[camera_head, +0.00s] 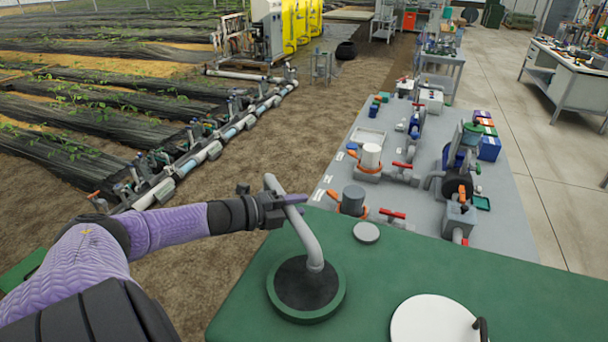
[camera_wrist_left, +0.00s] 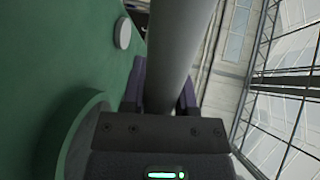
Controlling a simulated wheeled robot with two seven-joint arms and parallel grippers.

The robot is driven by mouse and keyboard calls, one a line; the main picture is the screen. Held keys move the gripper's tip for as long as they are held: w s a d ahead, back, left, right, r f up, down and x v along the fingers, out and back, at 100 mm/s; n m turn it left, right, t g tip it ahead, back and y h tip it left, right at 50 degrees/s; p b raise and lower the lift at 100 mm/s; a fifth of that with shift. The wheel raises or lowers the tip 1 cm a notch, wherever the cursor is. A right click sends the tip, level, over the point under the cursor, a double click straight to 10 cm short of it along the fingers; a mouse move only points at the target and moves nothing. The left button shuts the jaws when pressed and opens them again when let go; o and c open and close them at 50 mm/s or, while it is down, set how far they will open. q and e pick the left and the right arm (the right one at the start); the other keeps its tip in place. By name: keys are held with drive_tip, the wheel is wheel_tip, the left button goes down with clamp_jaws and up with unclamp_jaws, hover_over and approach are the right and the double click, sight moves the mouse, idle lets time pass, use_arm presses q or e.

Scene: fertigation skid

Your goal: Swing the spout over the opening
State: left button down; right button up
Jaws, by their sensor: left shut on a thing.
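The spout (camera_head: 303,236) is a grey bent pipe above the green tank top (camera_head: 370,268). Its lower end appears against the dark middle of the opening (camera_head: 300,290), inside a raised green rim; I cannot tell the gap in height. In the left wrist view the pipe (camera_wrist_left: 178,45) passes between the purple fingers (camera_wrist_left: 162,92), and part of the green rim (camera_wrist_left: 82,135) shows at lower left. My right gripper is not in view.
A white round lid (camera_head: 430,318) with a dark handle and a small grey cap (camera_head: 366,232) are on the tank top. Beyond it, a grey skid (camera_head: 352,132) carries pipes, valves and pumps.

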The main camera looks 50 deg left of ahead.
use_arm(q)
drive_tip(key=shift+s+f+m+g+h+b, duration=0.1)
drive_tip(key=shift+s+m+g+h+b, duration=0.2)
drive_tip(key=shift+s+m+h, duration=0.25)
drive_tip(key=shift+h, duration=0.25)
drive_tip(key=c, duration=0.7)
unclamp_jaws()
drive_tip(key=shift+a, duration=0.1)
drive_tip(key=o, duration=0.3)
drive_tip(key=shift+s+a, duration=0.15)
